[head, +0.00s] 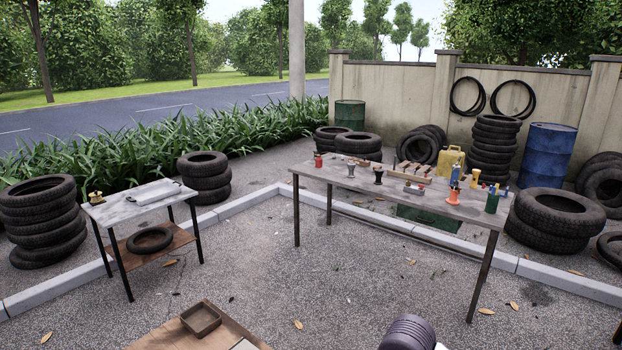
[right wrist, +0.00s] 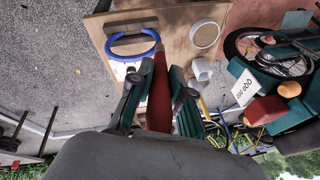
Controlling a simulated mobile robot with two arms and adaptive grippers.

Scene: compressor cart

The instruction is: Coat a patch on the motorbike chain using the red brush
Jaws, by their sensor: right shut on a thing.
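In the right wrist view my right gripper (right wrist: 157,92) is shut on a long red tapered thing, seemingly the red brush (right wrist: 158,105). The red part stands out between the two dark green fingers. Its far end lies over the wooden board in the picture, and I cannot make out bristles. Part of a motorbike or similar vehicle, with a dark wheel (right wrist: 268,52), shows at the right of that view. I cannot make out the chain.
A wooden board (right wrist: 112,60) in the right wrist view bears a blue ring (right wrist: 132,43) and white cup (right wrist: 201,69). In the head view, a long table (head: 318,172) holds tools, a small table (head: 118,208) stands left, and a wooden tray (head: 201,319) is in front.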

